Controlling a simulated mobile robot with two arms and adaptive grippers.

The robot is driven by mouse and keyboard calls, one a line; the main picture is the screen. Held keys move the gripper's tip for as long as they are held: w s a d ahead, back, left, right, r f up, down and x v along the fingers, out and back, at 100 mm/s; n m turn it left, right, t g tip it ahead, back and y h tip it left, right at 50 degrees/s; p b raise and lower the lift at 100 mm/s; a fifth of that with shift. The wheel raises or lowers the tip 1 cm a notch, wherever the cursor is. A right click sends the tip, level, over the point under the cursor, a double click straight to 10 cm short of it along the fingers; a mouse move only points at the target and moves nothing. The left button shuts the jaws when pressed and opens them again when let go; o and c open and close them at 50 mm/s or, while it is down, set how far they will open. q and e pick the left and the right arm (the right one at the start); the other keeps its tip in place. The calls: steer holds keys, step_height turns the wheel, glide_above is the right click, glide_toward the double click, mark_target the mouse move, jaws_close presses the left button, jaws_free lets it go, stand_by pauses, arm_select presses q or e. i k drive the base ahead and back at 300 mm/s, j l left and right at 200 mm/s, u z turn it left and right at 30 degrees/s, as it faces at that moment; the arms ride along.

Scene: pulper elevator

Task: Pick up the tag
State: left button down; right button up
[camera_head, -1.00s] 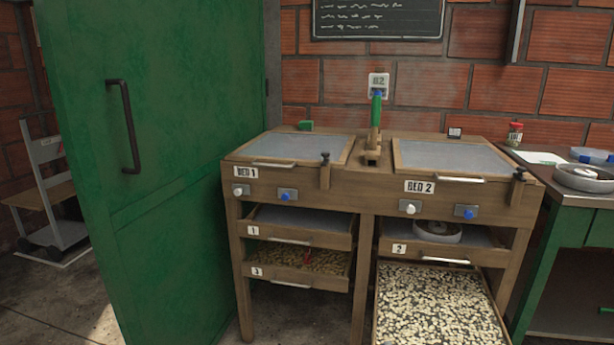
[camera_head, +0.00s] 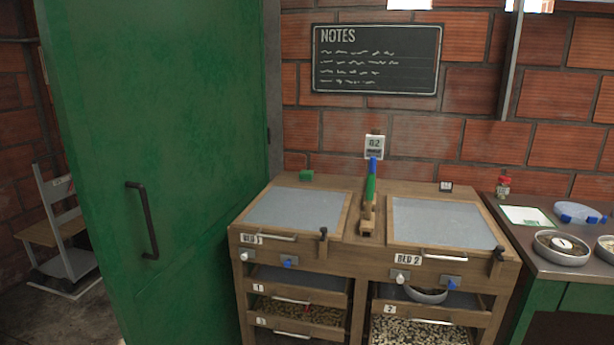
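No thing is clearly marked as the tag. A small black-and-white label-like piece (camera_head: 446,186) stands on the back right edge of the wooden bench top, behind bed 2. A small red thing (camera_head: 307,309) shows in the drawer marked 3, too small to make out. Neither of my grippers is in view.
A large green door (camera_head: 150,120) stands at left. A side table (camera_head: 520,255) at right holds dishes, paper and a red-capped jar (camera_head: 503,186).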

mark_target(444, 186)
steer(key=z, duration=1)
